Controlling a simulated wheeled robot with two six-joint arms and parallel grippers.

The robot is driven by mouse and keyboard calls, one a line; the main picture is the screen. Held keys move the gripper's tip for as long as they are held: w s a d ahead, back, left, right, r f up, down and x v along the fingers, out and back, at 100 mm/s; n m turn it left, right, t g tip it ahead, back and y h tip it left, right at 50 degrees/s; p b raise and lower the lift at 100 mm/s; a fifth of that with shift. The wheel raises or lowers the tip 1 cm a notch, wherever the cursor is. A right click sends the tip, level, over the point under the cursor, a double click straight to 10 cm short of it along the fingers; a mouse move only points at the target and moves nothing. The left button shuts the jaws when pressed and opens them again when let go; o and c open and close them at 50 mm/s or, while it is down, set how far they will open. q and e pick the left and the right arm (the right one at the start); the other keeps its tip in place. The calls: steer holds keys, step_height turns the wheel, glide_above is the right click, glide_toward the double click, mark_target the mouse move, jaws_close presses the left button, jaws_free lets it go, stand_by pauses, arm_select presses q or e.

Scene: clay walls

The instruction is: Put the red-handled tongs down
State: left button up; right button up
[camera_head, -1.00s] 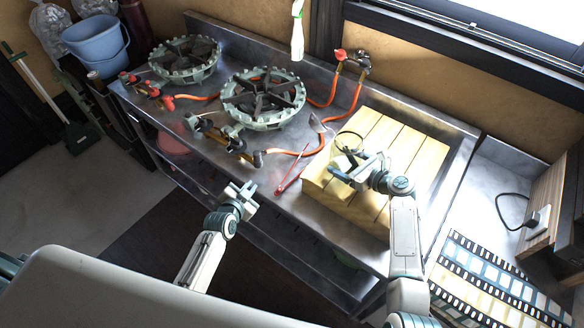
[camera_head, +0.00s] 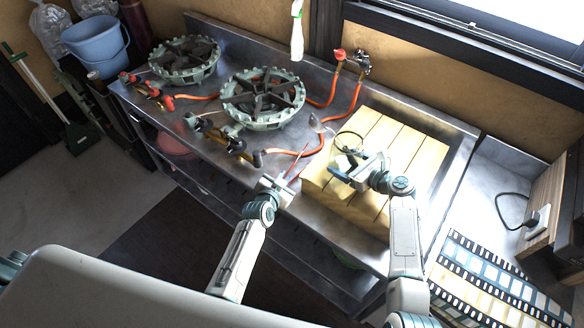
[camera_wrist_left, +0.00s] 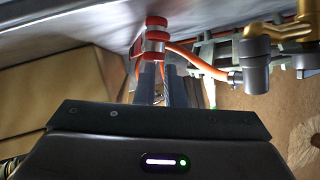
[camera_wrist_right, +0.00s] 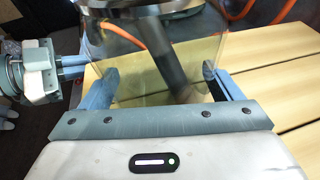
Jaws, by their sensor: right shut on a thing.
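The red-handled tongs (camera_head: 296,161) show as a thin red strip near the steel counter's front edge. My left gripper (camera_head: 277,184) is at their near end. My right gripper (camera_head: 345,170) is over the slatted wooden board, shut on a see-through, dark-rimmed round thing (camera_head: 349,142). The right wrist view shows a blurred dark handle-like shape between the fingers (camera_wrist_right: 162,82).
Two gas burners (camera_head: 262,98) stand on the steel counter (camera_head: 225,75), with orange hoses near the tongs. The slatted board (camera_head: 400,155) fills the counter's right part.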

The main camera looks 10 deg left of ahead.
arm_select(q)
steer(key=shift+x, duration=2.3)
jaws_close()
step_height(320, 180, up, 10)
